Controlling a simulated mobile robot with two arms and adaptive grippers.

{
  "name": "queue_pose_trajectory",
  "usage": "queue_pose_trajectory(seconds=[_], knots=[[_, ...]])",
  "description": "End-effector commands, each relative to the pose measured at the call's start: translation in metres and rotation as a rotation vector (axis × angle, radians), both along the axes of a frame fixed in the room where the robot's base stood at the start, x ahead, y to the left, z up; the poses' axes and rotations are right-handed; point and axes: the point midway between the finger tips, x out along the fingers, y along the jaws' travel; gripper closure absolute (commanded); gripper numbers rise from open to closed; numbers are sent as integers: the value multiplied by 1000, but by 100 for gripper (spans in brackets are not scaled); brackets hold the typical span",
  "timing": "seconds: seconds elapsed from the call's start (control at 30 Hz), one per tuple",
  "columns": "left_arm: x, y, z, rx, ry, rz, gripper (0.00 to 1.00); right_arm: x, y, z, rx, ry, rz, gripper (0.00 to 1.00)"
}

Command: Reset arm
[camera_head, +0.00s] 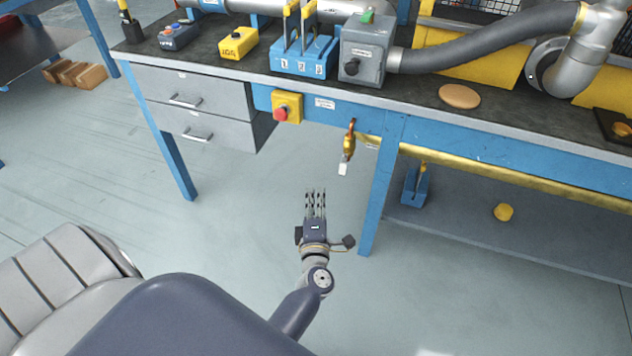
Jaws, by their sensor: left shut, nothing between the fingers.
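My left gripper (315,203) is in the lower middle of the head view, at the end of my left arm (297,308). Its fingers point away from me, toward the blower bench (452,112), and lie close together with nothing between them. In the picture it shows against the floor, below the bench's front edge and left of a blue bench leg (381,185). It touches nothing that I can see. My right gripper is not in view.
The bench top holds a grey box (364,52), a blue numbered block (302,55), a yellow box (238,43) and a hose (490,47). A red button (282,112) and a hanging brass piece (349,142) are on its front. Drawers (200,92) are at left.

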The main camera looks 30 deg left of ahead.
Motion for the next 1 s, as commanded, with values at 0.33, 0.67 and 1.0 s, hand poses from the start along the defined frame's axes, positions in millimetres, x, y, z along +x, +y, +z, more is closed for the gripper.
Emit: queue_pose_trajectory(seconds=[0.33,0.67,1.0], knots=[[-8,-8,1,6,2,-10,100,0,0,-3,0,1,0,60],[2,-96,-4,348,226,-504,100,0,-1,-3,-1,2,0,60],[-92,-167,-86,886,732,-1139,100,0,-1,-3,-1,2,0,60]])
